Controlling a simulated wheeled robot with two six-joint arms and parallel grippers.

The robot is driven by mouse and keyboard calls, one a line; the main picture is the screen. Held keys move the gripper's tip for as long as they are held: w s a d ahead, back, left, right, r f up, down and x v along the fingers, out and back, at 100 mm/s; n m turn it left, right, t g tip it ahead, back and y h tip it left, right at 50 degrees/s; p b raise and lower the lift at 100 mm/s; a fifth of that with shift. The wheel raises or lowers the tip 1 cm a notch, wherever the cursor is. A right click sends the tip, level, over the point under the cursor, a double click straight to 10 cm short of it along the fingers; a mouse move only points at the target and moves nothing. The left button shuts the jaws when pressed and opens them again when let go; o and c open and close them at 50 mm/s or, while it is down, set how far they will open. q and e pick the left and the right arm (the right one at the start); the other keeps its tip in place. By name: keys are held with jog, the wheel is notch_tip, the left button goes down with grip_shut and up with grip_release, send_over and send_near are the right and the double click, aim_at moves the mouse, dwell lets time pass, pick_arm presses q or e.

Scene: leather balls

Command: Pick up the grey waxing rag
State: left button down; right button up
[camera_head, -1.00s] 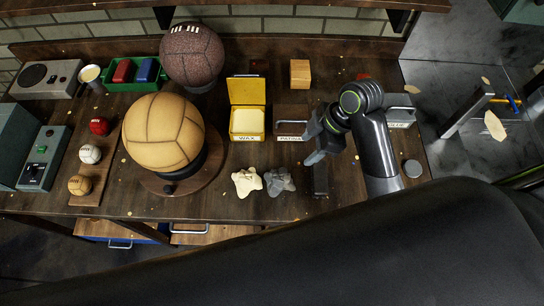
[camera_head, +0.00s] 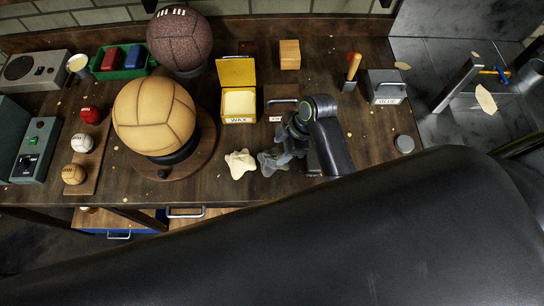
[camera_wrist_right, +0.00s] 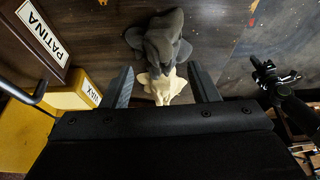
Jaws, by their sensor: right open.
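The grey waxing rag (camera_head: 267,163) lies crumpled near the front edge of the workbench, partly covered by my right gripper in the head view. It shows clearly in the right wrist view (camera_wrist_right: 160,38), in the upper middle. A cream rag (camera_head: 240,163) lies just left of it. In the right wrist view the cream rag (camera_wrist_right: 163,87) appears between the fingers. My right gripper (camera_head: 281,155) is open and empty, close to the grey rag at its right side in the head view. It also shows in the right wrist view (camera_wrist_right: 162,84). My left gripper is not in view.
A yellow wax box (camera_head: 238,103) stands behind the rags, with the patina box (camera_head: 283,106) to its right. A tan ball (camera_head: 153,115) on a round wooden stand (camera_head: 207,140) is to the left. A glue box (camera_head: 386,88) is at the right.

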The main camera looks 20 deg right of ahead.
aim_at(275, 154)
jog(key=x, duration=0.1)
jog(key=p+x, duration=0.1)
jog(key=x, duration=0.1)
jog(key=shift+a+f, duration=0.2)
jog(key=shift+a, duration=0.1)
jog(key=shift+a+f+p, duration=0.2)
jog(key=shift+f+p, duration=0.1)
jog(key=shift+f, duration=0.3)
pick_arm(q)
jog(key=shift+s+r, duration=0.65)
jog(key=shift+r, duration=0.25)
pick_arm(e)
jog(key=shift+w, duration=0.1)
jog(key=c, duration=1.1)
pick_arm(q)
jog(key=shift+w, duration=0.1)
pick_arm(e)
jog(key=shift+o, duration=0.2)
jog(key=shift+r, duration=0.1)
